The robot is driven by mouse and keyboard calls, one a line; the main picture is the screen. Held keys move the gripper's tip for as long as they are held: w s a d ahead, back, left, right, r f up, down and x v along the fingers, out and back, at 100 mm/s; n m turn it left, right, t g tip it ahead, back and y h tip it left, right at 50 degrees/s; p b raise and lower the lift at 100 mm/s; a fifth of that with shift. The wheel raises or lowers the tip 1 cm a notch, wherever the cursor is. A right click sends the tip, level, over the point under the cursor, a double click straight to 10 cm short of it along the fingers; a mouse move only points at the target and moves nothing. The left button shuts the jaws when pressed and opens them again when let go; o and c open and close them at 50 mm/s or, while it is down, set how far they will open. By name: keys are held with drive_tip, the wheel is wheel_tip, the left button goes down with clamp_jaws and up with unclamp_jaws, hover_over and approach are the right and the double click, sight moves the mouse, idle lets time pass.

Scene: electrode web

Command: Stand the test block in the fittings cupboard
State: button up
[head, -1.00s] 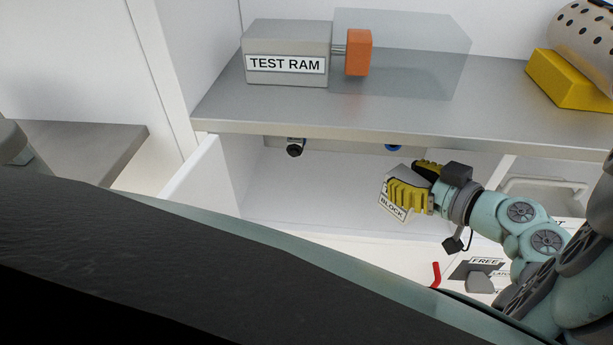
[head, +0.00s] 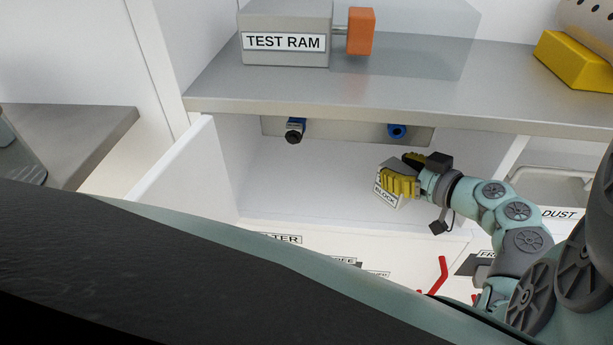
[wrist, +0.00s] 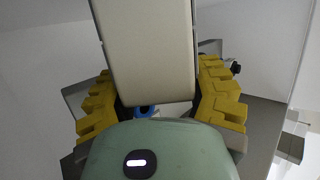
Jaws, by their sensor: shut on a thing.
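The test block (head: 385,199) is a pale block with a label on which "BLOCK" can be read. My gripper (head: 398,182), with yellow ribbed fingers, is shut on it. The block is tilted and held in the air in front of the open cupboard compartment (head: 300,180) under the grey worktop. In the wrist view the block (wrist: 150,50) stands out between the yellow fingers (wrist: 155,95). The cupboard has white walls and an open white door (head: 180,175) at its left. Part of its floor is hidden by my own body.
Two blue-ringed fittings, one with a black end (head: 295,131) and one bare (head: 396,131), sit on a grey plate at the cupboard's upper back. Above, the worktop (head: 450,95) carries the test ram (head: 285,30). Red handles (head: 439,275) and labels lie below. The compartment's middle looks clear.

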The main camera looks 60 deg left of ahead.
drive_tip(key=shift+r, duration=0.1)
drive_tip(key=o, duration=1.3)
drive_tip(key=shift+o, duration=0.2)
drive_tip(key=shift+d+r, duration=0.1)
drive_tip(key=shift+r, duration=0.05)
drive_tip(key=p+v, duration=0.1)
drive_tip(key=v, duration=0.6)
drive_tip(key=shift+d+p, duration=0.15)
drive_tip(key=shift+p, duration=0.15)
